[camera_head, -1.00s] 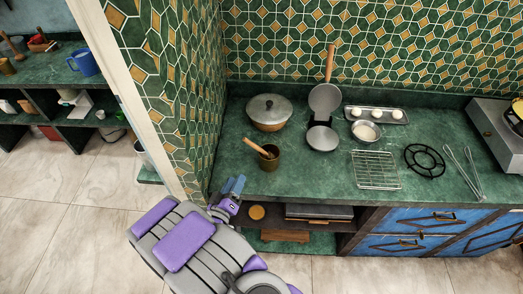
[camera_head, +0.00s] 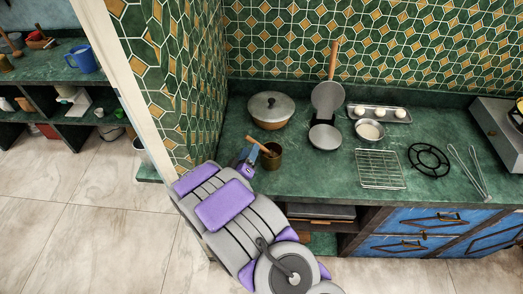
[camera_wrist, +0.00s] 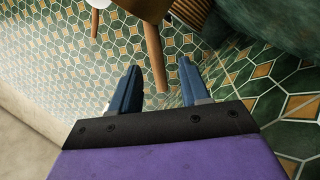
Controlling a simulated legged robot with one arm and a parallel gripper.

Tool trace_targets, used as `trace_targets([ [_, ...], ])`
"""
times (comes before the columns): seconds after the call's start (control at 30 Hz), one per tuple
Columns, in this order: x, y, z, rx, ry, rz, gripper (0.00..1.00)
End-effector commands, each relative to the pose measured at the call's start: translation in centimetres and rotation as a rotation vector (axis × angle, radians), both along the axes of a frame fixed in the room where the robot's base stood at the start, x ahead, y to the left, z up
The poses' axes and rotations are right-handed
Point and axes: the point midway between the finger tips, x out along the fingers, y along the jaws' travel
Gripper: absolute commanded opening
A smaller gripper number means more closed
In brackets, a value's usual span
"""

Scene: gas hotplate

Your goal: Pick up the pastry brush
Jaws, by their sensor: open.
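The pastry brush stands in a dark brown cup (camera_head: 272,160) on the green counter. Only its wooden handle (camera_head: 257,143) shows, leaning out over the rim to the upper left; its head is hidden in the cup. My gripper (camera_head: 249,154) is at the left of the cup, close by the handle. In the wrist view, my gripper (camera_wrist: 160,66) has its two blue fingers apart, and the wooden handle (camera_wrist: 154,55) appears between the fingertips. Whether the handle touches a finger is unclear.
A lidded pot (camera_head: 270,108) stands behind the cup. The tiled wall (camera_head: 180,90) rises close on the left.

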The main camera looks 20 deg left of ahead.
Motion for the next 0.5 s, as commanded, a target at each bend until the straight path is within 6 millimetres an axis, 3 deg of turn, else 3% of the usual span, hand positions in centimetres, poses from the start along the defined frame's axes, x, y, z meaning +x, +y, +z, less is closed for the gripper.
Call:
trace_targets([
  [0.3,4.2,0.3,-0.5,0.002,0.002,-0.005,0.46],
  [0.5,4.9,0.7,-0.5,-0.004,0.001,-0.001,0.46],
])
